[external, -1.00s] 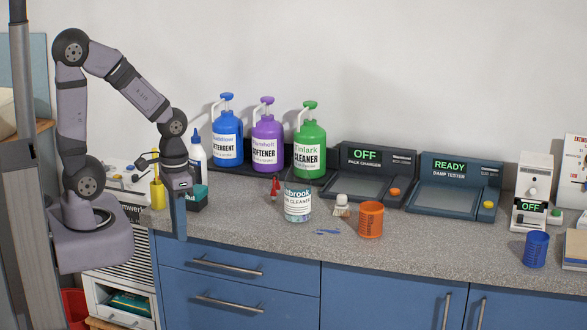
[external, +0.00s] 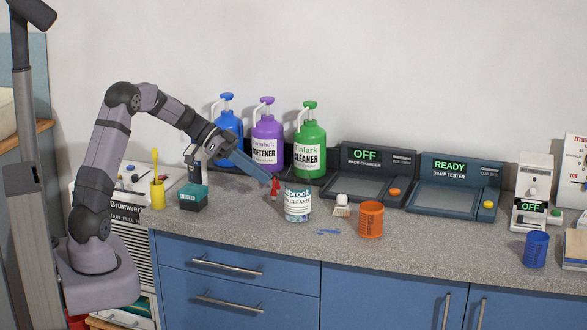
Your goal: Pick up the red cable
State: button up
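A small red item (external: 275,189), the only red thing on the worktop that could be the cable, is just left of and behind a labelled cleaner can (external: 298,204). It is too small to make out its shape. My gripper (external: 266,178) reaches in from the left, with its long blue-grey fingers slanting down to the right. The fingertips end right at the red item's upper left. I cannot tell whether they touch it, or whether the fingers are open or shut.
Blue, purple and green (external: 310,147) pump bottles stand behind my gripper. A dark teal-topped box (external: 194,197) and yellow cup (external: 158,194) stand left. The front worktop is mostly clear.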

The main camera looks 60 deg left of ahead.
jog(key=w+a+r+m+t, duration=0.2)
jog(key=a+t, duration=0.1)
jog(key=a, duration=0.3)
send_near(275, 188)
jog(key=shift+n, duration=0.3)
jog(key=shift+a+p+x, duration=0.2)
jog(key=shift+p+x, duration=0.15)
jog(key=shift+x, duration=2.15)
jog(key=shift+p+x, duration=0.75)
jog(key=shift+x, duration=1.9)
jog(key=shift+f, duration=0.1)
grip_shut()
